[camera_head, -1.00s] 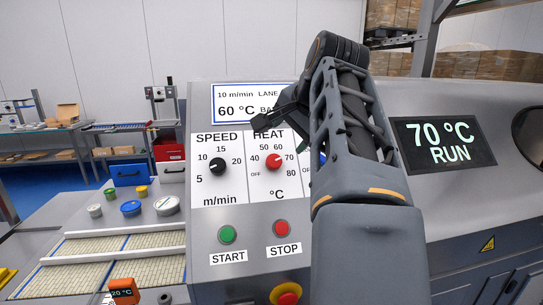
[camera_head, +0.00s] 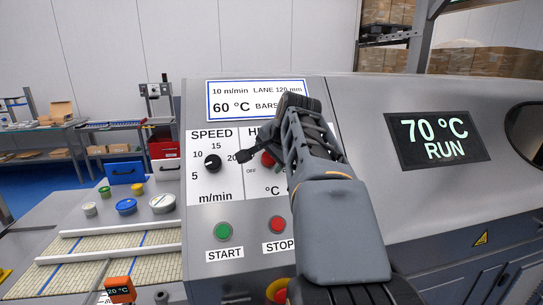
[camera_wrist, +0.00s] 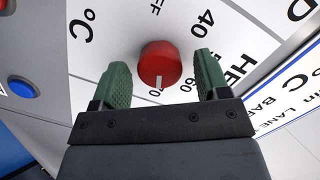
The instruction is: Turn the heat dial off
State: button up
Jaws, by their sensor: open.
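The red heat dial (camera_wrist: 160,60) sits between the two green fingers of my gripper (camera_wrist: 162,66) in the wrist view. The fingers are open, one on each side, with a gap to the dial. Its white pointer mark faces the 70 label. In the head view the heat dial (camera_head: 267,160) is partly hidden behind my gripper and arm, and most of its scale is covered. The OFF label (camera_head: 251,170) shows at its lower left.
The black speed dial (camera_head: 212,162) is close to the left. The green start button (camera_head: 223,230) and red stop button (camera_head: 277,224) sit below. A blue button (camera_wrist: 21,86) shows in the wrist view. The dark display (camera_head: 437,139) reads 70 °C RUN.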

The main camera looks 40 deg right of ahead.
jog(key=shift+c, duration=0.3)
jog(key=c, duration=0.9)
